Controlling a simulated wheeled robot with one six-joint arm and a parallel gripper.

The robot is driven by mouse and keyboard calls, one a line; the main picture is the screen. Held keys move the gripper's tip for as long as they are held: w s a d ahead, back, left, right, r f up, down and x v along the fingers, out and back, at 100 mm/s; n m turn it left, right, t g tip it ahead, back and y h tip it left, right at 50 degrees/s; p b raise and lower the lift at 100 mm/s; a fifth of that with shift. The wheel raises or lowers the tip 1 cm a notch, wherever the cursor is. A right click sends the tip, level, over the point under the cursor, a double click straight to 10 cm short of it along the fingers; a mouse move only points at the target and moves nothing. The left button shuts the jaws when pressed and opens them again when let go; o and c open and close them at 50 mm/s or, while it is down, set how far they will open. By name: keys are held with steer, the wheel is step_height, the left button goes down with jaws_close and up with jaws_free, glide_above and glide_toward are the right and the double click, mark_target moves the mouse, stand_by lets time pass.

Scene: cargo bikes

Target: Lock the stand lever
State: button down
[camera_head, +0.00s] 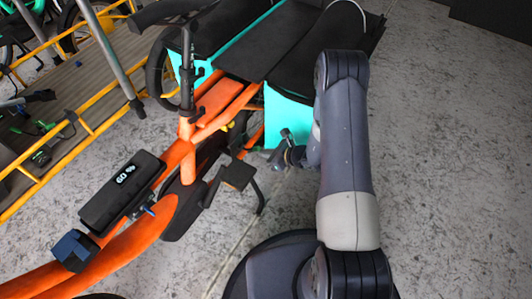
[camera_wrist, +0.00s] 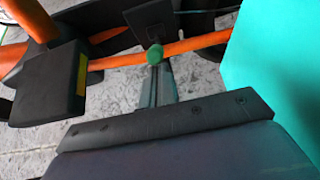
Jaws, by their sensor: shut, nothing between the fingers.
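The orange cargo bike (camera_head: 180,150) stands at the left and centre of the head view. In the wrist view a round green knob (camera_wrist: 155,54) shows at the fingertips, in front of an orange tube (camera_wrist: 200,43). It looks like the end of the stand lever, but the lever's shaft is hidden. My gripper (camera_head: 272,157) is low beside the bike, by the teal cargo box. In the wrist view my gripper (camera_wrist: 155,72) is shut and empty, its grey fingers pointing at the knob. I cannot tell whether they touch it.
The teal cargo box panel (camera_wrist: 275,65) is close on the right of the wrist view. A black pedal (camera_head: 237,175) is left of my gripper. An orange-railed rack (camera_head: 75,100) stands at the far left. Concrete floor (camera_head: 440,170) is clear at the right.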

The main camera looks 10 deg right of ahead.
mark_target(259, 148)
steer(key=r+h+p, duration=0.1)
steer(key=a+r+g+h+p, duration=0.1)
steer(key=w+r+g, duration=0.1)
steer(key=shift+a+r+h+p, duration=0.25)
steer(key=shift+h+p, duration=0.15)
steer(key=shift+w+a+r, duration=0.3)
steer(key=shift+r, duration=0.05)
steer(key=shift+w+a+r, duration=0.1)
